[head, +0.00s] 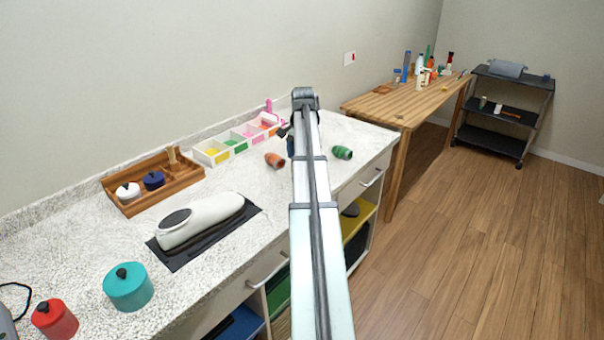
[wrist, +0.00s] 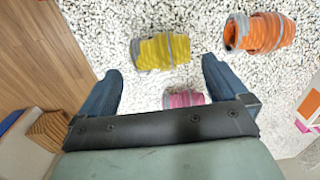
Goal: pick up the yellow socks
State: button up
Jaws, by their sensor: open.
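The yellow socks (wrist: 162,52), a rolled bundle with grey bands, lie on the white speckled counter in the wrist view. My gripper (wrist: 158,68) is open, with its dark blue fingers on either side of and just short of the bundle. Nothing is held between them. In the head view my arm hides the yellow socks, and only a dark bit of the gripper (head: 290,146) shows beside the arm.
Orange socks (wrist: 262,32) lie right of the yellow ones, and pink socks (wrist: 183,98) lie close by, partly behind my gripper. Green socks (head: 342,152) lie near the counter's right edge. A divided white box (head: 212,158) stands along the wall.

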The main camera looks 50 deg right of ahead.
jog(key=shift+w+a+f, duration=0.1)
jog(key=shift+a+f, duration=0.05)
jog(key=shift+f, duration=2.6)
jog(key=c, duration=0.9)
